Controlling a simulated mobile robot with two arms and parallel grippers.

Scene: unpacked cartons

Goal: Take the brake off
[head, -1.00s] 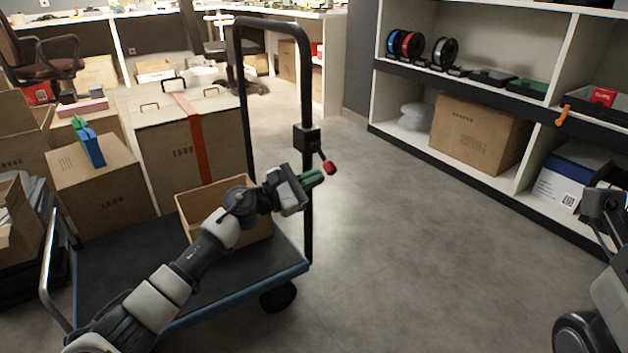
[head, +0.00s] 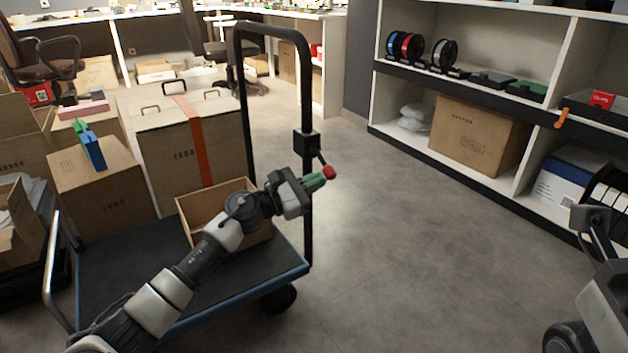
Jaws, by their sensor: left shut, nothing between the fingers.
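The brake looks to be the lever with a red knob (head: 329,172) on a black box (head: 306,143) fixed to the cart's upright handle. The lever slants down and right from the box. My left gripper (head: 320,178) has green fingers, which are shut with nothing between them. Its fingertips are right by the knob, on its lower left; I cannot tell whether they touch. The gripper covers part of the handle post. Part of my right arm (head: 592,222) shows at the right edge, with its gripper out of view.
The flat cart (head: 130,265) with a blue edge carries cartons and an open box (head: 215,192) behind my left arm. A black wheel (head: 279,299) shows under its right corner. A white shelf unit (head: 395,129) stands on the right. The floor between is clear.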

